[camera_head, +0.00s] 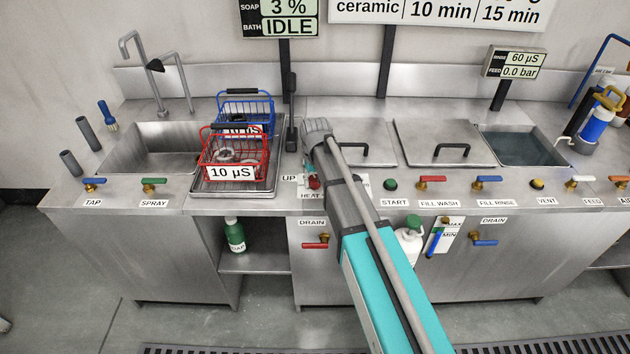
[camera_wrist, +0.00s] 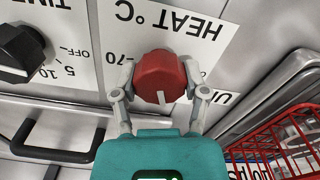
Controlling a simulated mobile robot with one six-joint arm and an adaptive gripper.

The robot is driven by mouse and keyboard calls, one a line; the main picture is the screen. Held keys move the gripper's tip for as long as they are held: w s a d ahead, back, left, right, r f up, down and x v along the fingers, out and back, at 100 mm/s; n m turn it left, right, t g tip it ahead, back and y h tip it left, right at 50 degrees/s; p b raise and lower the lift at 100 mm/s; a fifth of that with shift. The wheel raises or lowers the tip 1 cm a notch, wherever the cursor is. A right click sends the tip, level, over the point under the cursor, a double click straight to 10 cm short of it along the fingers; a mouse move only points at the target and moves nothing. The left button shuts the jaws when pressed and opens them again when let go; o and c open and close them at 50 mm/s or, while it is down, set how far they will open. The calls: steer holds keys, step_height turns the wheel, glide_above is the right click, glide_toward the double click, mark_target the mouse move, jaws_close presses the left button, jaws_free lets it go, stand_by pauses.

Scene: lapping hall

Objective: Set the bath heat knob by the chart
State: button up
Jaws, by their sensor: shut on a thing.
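The red heat knob (camera_wrist: 158,70) sits on the panel under a white "HEAT °C" plate (camera_wrist: 165,25). My gripper (camera_wrist: 160,84) is shut on it, one finger on each side. The knob's white pointer line faces the bottom of the wrist view, toward my gripper. A "70" mark shows left of the knob; the other numbers are hidden or out of view. In the head view, the knob (camera_head: 314,183) shows partly beside my gripper (camera_head: 311,166). The chart (camera_head: 445,12) is cut off at the top; its visible row reads "ceramic, 10 min, 15 min".
A black time knob (camera_wrist: 20,50) is left of the heat knob in the wrist view. The red basket (camera_head: 232,150), tagged "10 µS", and the blue basket (camera_head: 247,100) stand left of my gripper. A display (camera_head: 278,18) reads SOAP 3 %, BATH IDLE. Lids (camera_head: 445,143) are right.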

steer(key=m, duration=0.6)
steer(key=shift+m, duration=0.3)
steer(key=m, duration=0.5)
steer(key=shift+s, duration=0.1)
steer(key=shift+m, duration=0.3)
steer(key=o, duration=1.1)
steer(key=shift+o, duration=0.2)
